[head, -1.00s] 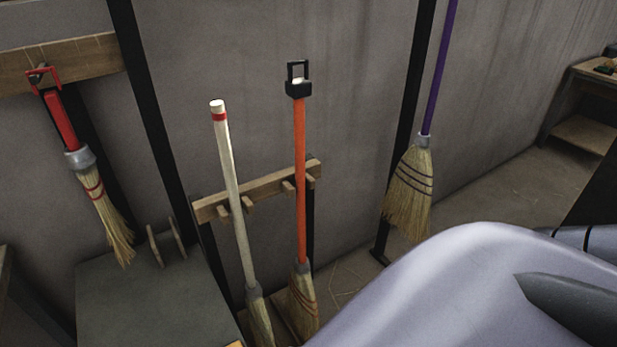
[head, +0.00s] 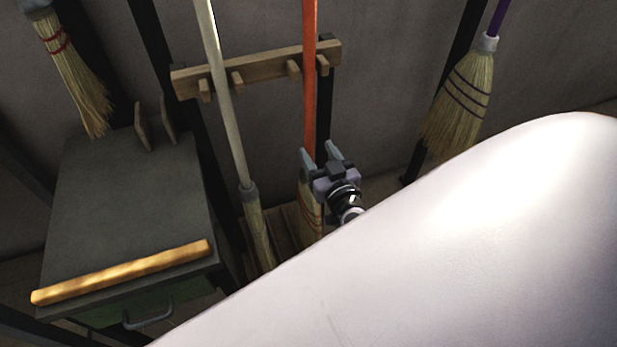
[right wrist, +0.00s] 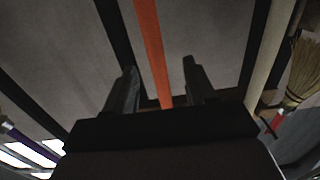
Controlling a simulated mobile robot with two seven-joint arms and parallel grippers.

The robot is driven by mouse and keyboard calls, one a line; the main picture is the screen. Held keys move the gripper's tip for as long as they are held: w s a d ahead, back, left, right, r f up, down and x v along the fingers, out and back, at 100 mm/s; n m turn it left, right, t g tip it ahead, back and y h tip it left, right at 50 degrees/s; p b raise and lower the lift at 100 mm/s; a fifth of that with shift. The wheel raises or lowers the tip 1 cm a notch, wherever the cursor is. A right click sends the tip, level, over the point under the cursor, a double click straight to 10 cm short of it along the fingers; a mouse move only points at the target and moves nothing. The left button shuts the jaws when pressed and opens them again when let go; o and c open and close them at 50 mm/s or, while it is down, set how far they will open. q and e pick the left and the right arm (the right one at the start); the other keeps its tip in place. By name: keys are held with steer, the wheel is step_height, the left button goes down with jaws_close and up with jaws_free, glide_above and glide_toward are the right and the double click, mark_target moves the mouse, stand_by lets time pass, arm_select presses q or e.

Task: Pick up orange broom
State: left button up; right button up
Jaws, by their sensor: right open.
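The orange broom (head: 310,90) stands upright against a wooden rack, its handle running out of the top of the head view. Its straw head is partly hidden behind my right gripper (head: 321,155). That gripper is open, with its two fingers on either side of the lower handle in the head view. In the right wrist view the orange handle (right wrist: 152,45) passes between the two open fingers (right wrist: 160,88). I cannot tell whether either finger touches it. My left gripper is not in view.
A white-handled broom (head: 228,110) leans just left of the orange one on the wooden rack (head: 268,68). A purple-handled broom (head: 465,95) hangs at the right. A dark cabinet (head: 120,210) with a yellow wooden bar (head: 125,272) stands at the left. My pale arm covers the lower right.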

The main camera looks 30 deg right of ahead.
mark_target(311, 134)
steer(key=shift+w+d, duration=0.35)
steer(key=shift+d, duration=0.05)
steer(key=shift+w+d, duration=0.15)
steer(key=shift+w, duration=0.15)
steer(key=shift+r+b+x, duration=0.1)
steer(key=shift+b+x, duration=0.2)
steer(key=shift+x, duration=1.2)
steer(key=shift+r+b+x, duration=0.15)
steer(key=shift+b+x, duration=0.1)
steer(key=shift+x, duration=1.25)
jaws_close()
steer(key=shift+r, duration=0.2)
